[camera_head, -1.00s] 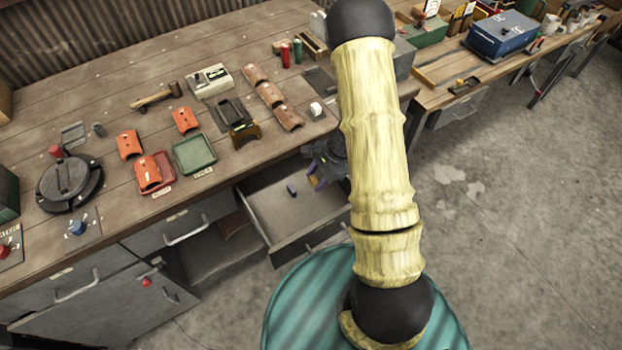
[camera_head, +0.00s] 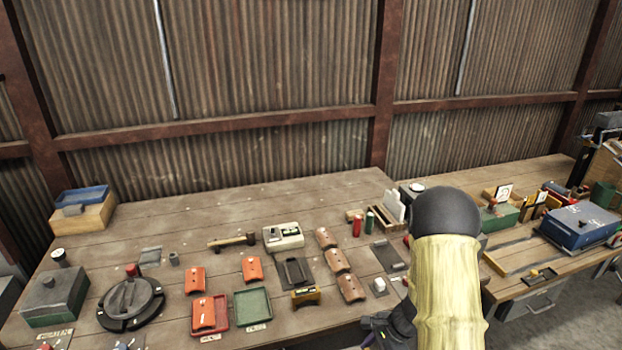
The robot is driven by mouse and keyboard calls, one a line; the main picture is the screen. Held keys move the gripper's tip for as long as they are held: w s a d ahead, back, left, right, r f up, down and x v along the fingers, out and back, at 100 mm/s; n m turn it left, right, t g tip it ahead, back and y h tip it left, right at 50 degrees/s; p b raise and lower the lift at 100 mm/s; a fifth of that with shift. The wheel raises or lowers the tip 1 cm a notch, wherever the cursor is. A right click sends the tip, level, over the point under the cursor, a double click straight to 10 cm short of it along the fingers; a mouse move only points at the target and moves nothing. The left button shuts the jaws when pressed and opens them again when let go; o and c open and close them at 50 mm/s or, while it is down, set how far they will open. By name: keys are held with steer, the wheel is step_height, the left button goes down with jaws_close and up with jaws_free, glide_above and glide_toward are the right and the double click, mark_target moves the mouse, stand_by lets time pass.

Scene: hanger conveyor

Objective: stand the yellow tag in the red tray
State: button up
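The red tray (camera_head: 221,324) is on the workbench at the lower left, with an orange curved piece (camera_head: 204,311) inside it. No yellow tag can be made out with certainty. A small yellow-brown piece (camera_head: 306,296) stands right of the green tray. A yellow piece (camera_head: 541,199) with a pale face is on the right bench. Part of my gripper (camera_head: 376,337), dark with purple, shows at the bottom edge beside my arm. Its fingertips cannot be made out, so whether it is open or holds anything is unclear.
A green tray (camera_head: 268,318) is right of the red one. Orange pieces (camera_head: 195,279), brown pieces (camera_head: 337,261), a hammer (camera_head: 232,241) and a round dark device (camera_head: 130,298) lie around. The bench's back strip is mostly clear. My arm hides part of the right side.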

step_height(320, 180, up, 4)
steer(key=shift+f+p, duration=0.25)
steer(key=shift+p, duration=0.35)
steer(key=shift+w+a+f+n+b, duration=0.25)
steer(key=shift+f+n+b, duration=0.15)
steer(key=shift+n, duration=0.1)
steer(key=shift+w+a+f+n+g, duration=0.15)
steer(key=shift+w+a+n+g, duration=0.4)
steer(key=shift+n, duration=0.35)
steer(key=w+n+g+h+b, duration=0.1)
steer(key=n, duration=0.3)
steer(key=w+n+g+h+b, duration=0.1)
steer(key=n, duration=0.3)
steer(key=w+d+n+g+h+b, duration=0.1)
steer(key=w+n+g, duration=0.1)
steer(key=n, duration=0.2)
steer(key=shift+f, duration=0.35)
